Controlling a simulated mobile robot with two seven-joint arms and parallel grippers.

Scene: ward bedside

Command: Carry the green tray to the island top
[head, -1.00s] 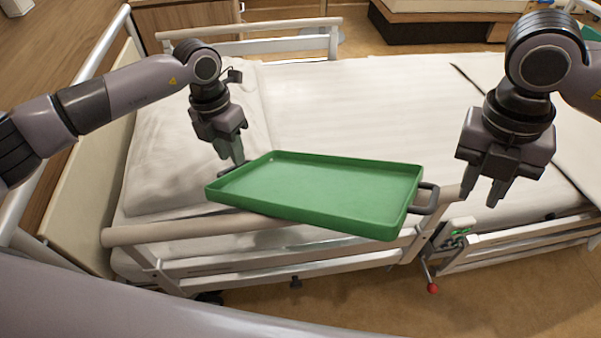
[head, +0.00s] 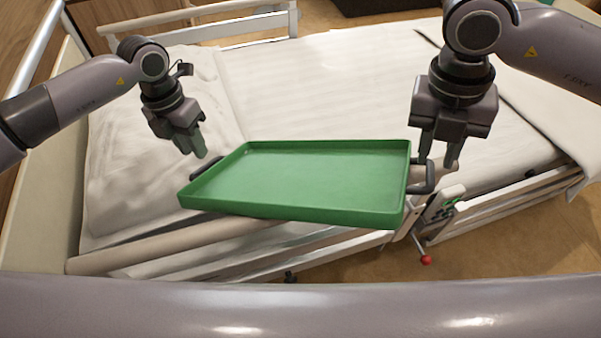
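The green tray (head: 300,206) is a shallow rectangle with a dark handle at each end. It sits over the near side rail of the bed, looking empty and roughly level; what bears it is hidden. My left gripper (head: 195,152) is just above and behind the left handle (head: 203,170); its two fingers look slightly apart with nothing seen between them. My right gripper (head: 438,163) is open, its fingers pointing down on either side of the right handle (head: 428,182). Contact there cannot be told. The island top is not identifiable in this view.
The bed (head: 330,90) with white bedding and a pillow (head: 150,140) lies behind the tray. The near rail (head: 165,245) runs under it. A red knob (head: 426,260) hangs below the rail at right. Wooden floor shows at lower right.

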